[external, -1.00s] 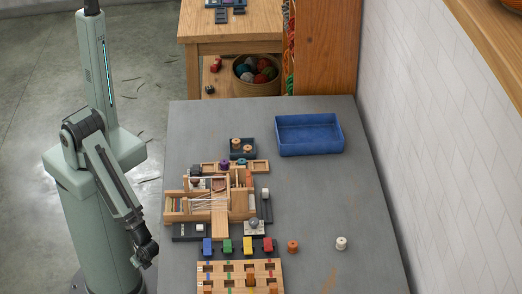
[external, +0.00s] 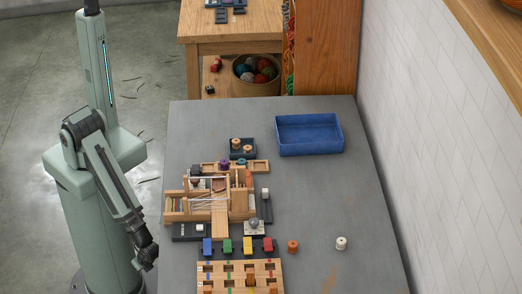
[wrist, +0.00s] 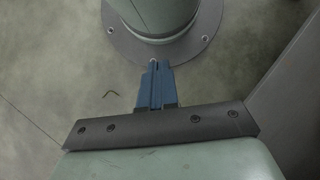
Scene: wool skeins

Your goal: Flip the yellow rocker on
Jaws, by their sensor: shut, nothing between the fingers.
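My gripper (wrist: 158,68) is shut and empty in the wrist view, pointing down at the floor beside my own base. In the external view my arm hangs left of the table, apart from the rockers.
A wooden slotted board (external: 215,275) lies in front of the rockers. A wooden loom-like frame (external: 212,198) stands behind them. An orange spool (external: 292,246) and a white spool (external: 341,243) stand to the right. A blue tray (external: 342,137) is at the back. The table's right side is mostly clear.

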